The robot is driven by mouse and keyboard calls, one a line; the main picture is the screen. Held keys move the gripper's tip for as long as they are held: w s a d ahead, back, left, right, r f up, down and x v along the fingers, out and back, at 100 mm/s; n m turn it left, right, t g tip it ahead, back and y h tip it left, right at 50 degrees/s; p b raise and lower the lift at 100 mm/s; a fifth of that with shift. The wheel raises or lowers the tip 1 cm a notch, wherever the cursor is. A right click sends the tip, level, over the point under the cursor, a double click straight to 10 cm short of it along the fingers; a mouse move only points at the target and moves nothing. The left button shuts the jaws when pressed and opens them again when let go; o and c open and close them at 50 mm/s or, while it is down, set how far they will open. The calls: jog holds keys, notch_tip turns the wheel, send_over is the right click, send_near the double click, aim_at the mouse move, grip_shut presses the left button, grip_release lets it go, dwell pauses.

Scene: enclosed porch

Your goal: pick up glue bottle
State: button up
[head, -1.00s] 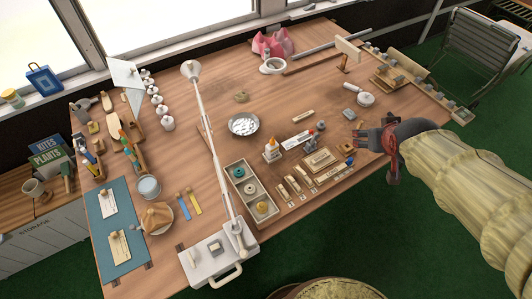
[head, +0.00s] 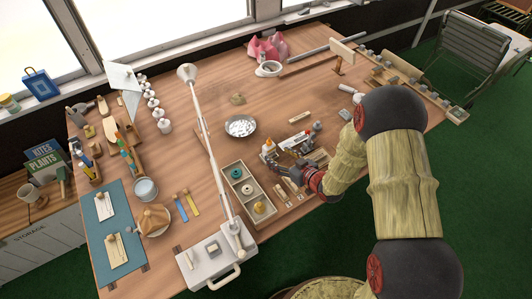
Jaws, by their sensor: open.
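The glue bottle (head: 268,148) is small and white with an orange cap. It stands upright on the wooden workbench near the middle, right of the metal bowl. My gripper (head: 280,161) is open and low over the bench, just right of and in front of the bottle. Its fingers point toward the bottle's lower part, which they partly hide. I cannot tell whether they touch it.
A three-part tray (head: 246,190) stands left of my gripper, with a metal bowl (head: 240,127) behind it. A white lamp (head: 205,135) reaches across the bench. Small blocks and tools lie under and beside my wrist. The bench behind the bottle is mostly clear.

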aim_at(272, 151)
jog(key=b+x, duration=0.1)
jog(key=x, duration=0.6)
jog(key=shift+w+a+b, duration=0.2)
jog(key=shift+w+b, duration=0.15)
jog(key=shift+b, duration=0.05)
jog(key=shift+r, duration=0.1)
jog(key=c, duration=1.4)
jog(key=shift+o, duration=0.2)
